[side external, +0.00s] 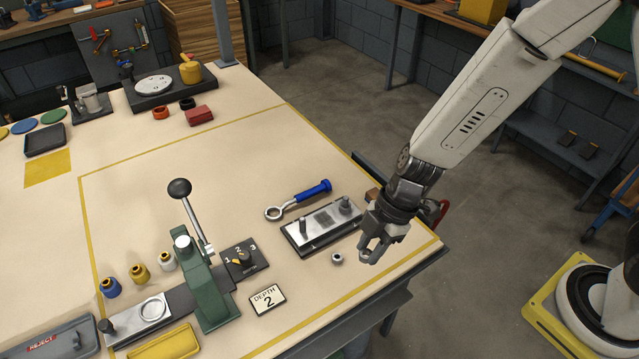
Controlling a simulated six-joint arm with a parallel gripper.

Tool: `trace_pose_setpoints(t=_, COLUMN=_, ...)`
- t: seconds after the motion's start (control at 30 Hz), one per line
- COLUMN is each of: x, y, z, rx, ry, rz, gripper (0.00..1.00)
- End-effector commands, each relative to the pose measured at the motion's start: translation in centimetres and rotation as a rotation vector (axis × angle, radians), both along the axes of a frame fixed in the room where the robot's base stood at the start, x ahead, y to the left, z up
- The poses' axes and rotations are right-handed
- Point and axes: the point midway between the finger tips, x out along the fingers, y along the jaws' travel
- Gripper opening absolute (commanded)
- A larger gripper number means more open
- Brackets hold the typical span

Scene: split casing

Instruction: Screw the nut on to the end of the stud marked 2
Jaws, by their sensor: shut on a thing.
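No number is readable on either.
A blue-handled ring tool (298,199) lies behind the plate. A green lever press (207,283) stands left, with a 1-2-3 selector (243,258) and a "DEPTH 2" card (267,299) near it. The table's right edge is close to my gripper. Open table lies behind the tool.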

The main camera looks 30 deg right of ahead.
Motion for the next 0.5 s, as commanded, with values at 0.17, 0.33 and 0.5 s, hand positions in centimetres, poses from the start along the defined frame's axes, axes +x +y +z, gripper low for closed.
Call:
trace_pose_setpoints(t=0.17, x=4.7, y=-1.2, z=0.0, rx=0.007, ry=-0.001, rz=-0.099, gripper=0.0)
trace_pose_setpoints(t=0.33, x=9.5, y=-3.3, z=0.0, rx=0.008, ry=0.001, rz=-0.21, gripper=0.0)
trace_pose_setpoints(t=0.5, x=13.8, y=-5.9, z=0.0, rx=0.003, ry=0.001, rz=-0.317, gripper=0.0)
